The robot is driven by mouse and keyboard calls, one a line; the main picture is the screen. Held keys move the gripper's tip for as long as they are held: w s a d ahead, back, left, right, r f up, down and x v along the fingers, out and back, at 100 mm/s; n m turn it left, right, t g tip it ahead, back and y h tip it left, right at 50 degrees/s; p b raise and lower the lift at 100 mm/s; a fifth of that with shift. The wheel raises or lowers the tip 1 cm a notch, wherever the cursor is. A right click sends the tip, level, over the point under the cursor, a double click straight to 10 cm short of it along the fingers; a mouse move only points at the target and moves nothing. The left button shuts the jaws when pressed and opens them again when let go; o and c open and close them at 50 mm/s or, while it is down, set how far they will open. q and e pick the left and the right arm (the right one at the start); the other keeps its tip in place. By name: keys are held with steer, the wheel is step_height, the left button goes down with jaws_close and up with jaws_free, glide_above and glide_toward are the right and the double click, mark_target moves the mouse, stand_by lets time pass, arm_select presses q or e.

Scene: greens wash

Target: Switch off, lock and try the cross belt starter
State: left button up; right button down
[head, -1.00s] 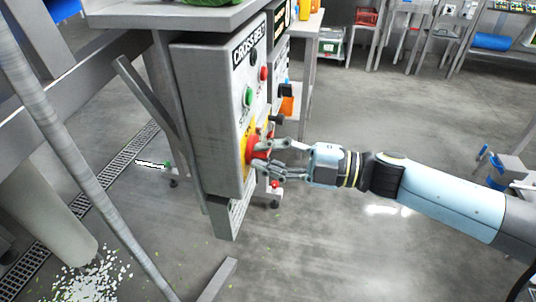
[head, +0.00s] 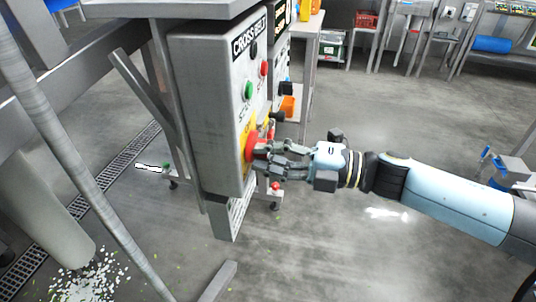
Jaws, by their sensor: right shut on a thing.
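The cross belt starter (head: 207,110) is a grey box on a post, labelled CROSS BELT. Its side face carries a green button (head: 248,90), a red button (head: 264,68) and a black knob (head: 254,47). Lower down is a red rotary switch (head: 251,146) on a yellow plate (head: 247,128). My right gripper (head: 268,153) comes in from the right and is shut at the red switch, on its handle; the fingers hide part of it. My left gripper is not in view. I cannot make out a padlock.
A steel frame with slanted legs (head: 80,170) stands at the left. White scraps (head: 88,278) lie on the floor by a drain grate (head: 115,170).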

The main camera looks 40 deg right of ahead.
steer(key=shift+f, duration=0.1)
steer(key=c, duration=1.4)
jaws_free()
steer(key=shift+o, duration=0.2)
steer(key=v, duration=1.2)
